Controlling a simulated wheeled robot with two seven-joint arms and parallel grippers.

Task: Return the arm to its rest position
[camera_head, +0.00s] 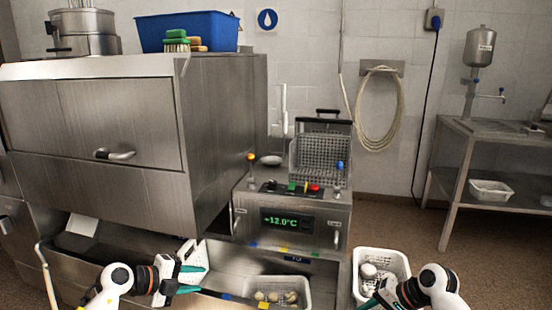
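My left gripper (190,279) is in the lower left of the head view, in front of the steel trough. My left arm comes in from the bottom left. My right gripper (370,302) is low in the view, at the near side of a white perforated basket (402,263). Only a little teal of its fingers shows, and the arm hides the rest. I cannot tell whether it touches the basket.
The right-hand basket holds whitish items. Another white basket (262,283) with several pale round pieces sits in the steel trough (232,262). A fryer-like unit (250,215) with a wire basket (320,155) stands behind.

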